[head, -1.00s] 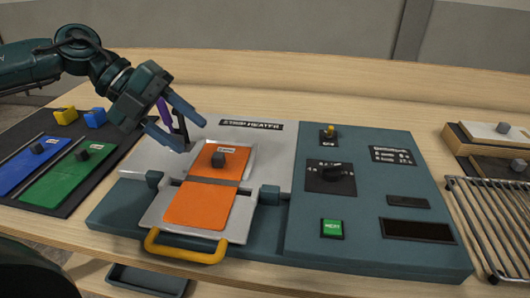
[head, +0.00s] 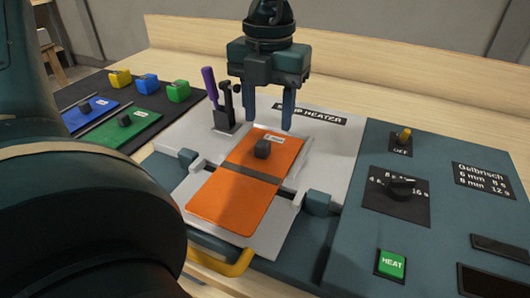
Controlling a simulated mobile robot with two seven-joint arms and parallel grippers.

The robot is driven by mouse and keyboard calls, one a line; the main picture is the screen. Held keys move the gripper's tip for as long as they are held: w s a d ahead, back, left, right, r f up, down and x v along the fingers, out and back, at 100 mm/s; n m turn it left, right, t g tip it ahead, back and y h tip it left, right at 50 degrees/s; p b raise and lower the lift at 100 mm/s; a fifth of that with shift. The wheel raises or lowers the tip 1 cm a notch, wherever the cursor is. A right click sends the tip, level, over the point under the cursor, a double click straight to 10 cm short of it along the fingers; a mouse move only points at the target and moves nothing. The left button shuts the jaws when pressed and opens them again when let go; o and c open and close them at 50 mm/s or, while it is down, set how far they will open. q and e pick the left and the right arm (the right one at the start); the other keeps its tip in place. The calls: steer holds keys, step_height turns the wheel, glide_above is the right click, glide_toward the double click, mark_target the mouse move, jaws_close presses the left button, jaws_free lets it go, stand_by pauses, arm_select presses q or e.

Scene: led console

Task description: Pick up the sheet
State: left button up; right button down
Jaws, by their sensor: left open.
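The orange sheet (head: 236,199) lies flat on the white plate of the strip heater, across a dark strip. A small dark grey knob (head: 263,149) and a white label stand on its far part. My left gripper (head: 268,122) points down just beyond the far part of the sheet, with its two blue-grey fingers apart and nothing between them. It appears to be above the sheet and not touching it. My right gripper is not in view.
The console's switch (head: 404,136), dial (head: 401,188) and green HEAT button (head: 391,264) are on the right. A purple-handled tool (head: 209,86) stands left of the gripper. Blue (head: 90,112) and green (head: 125,128) sheets lie at left. A yellow handle (head: 236,266) is in front.

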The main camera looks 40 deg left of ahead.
mark_target(264, 141)
arm_select(q)
steer(key=shift+s+a+f, duration=0.1)
steer(key=shift+a+f, duration=0.05)
steer(key=shift+f, duration=1.25)
steer(key=shift+s+a+f, duration=0.1)
steer(key=shift+f, duration=1.25)
steer(key=shift+c, duration=0.2)
jaws_close()
